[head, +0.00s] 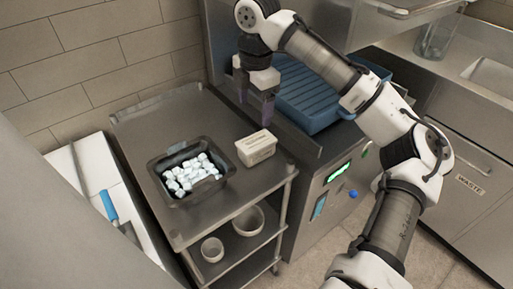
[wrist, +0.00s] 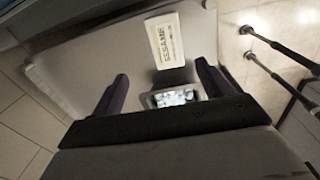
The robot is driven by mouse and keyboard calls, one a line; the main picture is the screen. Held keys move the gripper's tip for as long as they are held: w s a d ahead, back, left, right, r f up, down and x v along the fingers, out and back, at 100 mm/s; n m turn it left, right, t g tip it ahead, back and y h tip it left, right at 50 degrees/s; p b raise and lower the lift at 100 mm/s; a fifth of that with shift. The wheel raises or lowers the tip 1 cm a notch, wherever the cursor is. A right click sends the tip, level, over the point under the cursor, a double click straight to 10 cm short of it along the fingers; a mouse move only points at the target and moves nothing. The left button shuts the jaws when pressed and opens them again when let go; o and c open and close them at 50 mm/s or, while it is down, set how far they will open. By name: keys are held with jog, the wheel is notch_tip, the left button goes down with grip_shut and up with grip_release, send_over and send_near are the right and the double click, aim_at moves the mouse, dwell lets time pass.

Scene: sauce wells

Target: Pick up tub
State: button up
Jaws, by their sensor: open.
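A small pale lidded tub (head: 256,149) sits on the top of the steel cart, to the right of a black tray. In the wrist view the tub (wrist: 165,45) shows the word SESAME on its top and lies beyond my fingertips. My gripper (head: 255,104) is open and empty, pointing down above the back right part of the cart, apart from the tub. In the wrist view its two purple fingers (wrist: 161,70) stand wide apart.
The black tray (head: 164,192) holds several pale bluish-white pieces. Two white bowls (head: 248,220) (head: 212,249) stand on the cart's lower shelf. A blue ribbed bin (head: 310,95) sits on the steel unit to the right. The cart top (head: 165,120) is bare at the back.

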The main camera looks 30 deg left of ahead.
aim_at(256, 141)
jog(key=shift+h, duration=0.3)
jog(key=f, duration=0.5)
jog(key=d+f+p, duration=0.1)
jog(key=f, duration=0.1)
jog(key=shift+w+d+f, duration=0.1)
jog(key=shift+w+f, duration=0.05)
jog(key=shift+f, duration=0.05)
jog(key=shift+s+a+f+p, duration=0.15)
jog(key=shift+f+p, duration=0.35)
jog(key=shift+f, duration=1.1)
jog(key=shift+s+a+f+p, duration=0.15)
jog(key=shift+f+p, duration=0.3)
jog(key=shift+f, duration=1.1)
jog(key=shift+w, duration=0.1)
jog(key=c, duration=1.3)
